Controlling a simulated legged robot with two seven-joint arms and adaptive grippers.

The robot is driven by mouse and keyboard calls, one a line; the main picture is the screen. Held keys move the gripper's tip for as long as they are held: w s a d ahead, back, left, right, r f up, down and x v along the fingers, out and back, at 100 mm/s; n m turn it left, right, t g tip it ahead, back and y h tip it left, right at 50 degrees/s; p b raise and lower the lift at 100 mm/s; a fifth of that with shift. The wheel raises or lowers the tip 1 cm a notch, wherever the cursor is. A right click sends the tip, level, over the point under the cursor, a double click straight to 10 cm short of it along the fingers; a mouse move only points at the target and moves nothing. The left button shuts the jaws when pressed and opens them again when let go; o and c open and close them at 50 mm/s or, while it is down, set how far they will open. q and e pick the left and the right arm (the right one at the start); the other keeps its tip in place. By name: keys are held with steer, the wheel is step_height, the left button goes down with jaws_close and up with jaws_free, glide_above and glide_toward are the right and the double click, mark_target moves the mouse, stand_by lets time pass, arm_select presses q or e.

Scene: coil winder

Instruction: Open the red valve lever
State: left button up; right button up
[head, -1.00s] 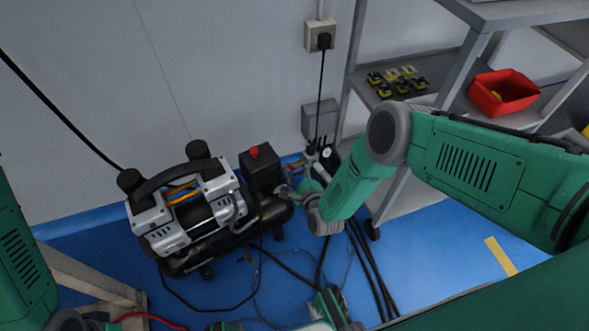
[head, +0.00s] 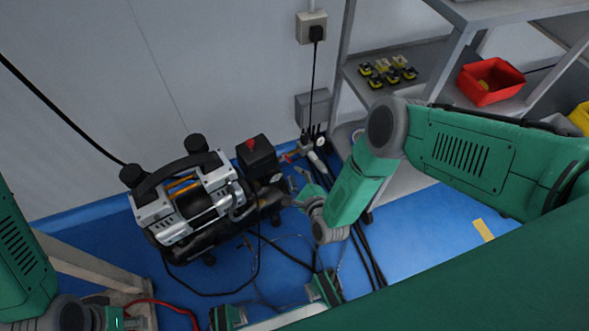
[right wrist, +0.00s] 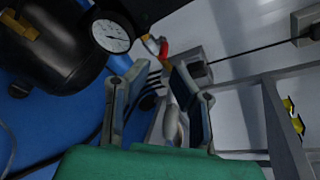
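The red valve lever (head: 291,156) is small and sits on the brass fitting at the right end of the air compressor (head: 190,195). In the right wrist view the lever (right wrist: 163,49) shows just beyond my fingers, beside the round pressure gauge (right wrist: 111,36). My right gripper (head: 300,186) is in front of the compressor's right end, below the lever in the head view. In the right wrist view the gripper (right wrist: 158,72) has its two fingers apart, nothing between them gripped, and it appears clear of the lever.
Dark hoses (head: 368,250) run over the blue floor right of the compressor. A grey shelf (head: 425,73) with a red bin (head: 490,81) stands at the right. A power cable hangs from a wall socket (head: 312,27) behind the fitting.

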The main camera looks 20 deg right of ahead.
steer(key=p+v, duration=0.3)
steer(key=v, duration=0.4)
steer(key=shift+s+a+p, duration=0.35)
steer(key=shift+s+a, duration=0.05)
steer(key=shift+r, duration=0.15)
stand_by(0.4)
steer(key=a+v, duration=0.1)
steer(key=v, duration=1)
steer(key=shift+s+d, duration=0.4)
steer(key=shift+d, duration=0.15)
steer(key=shift+o, duration=0.4)
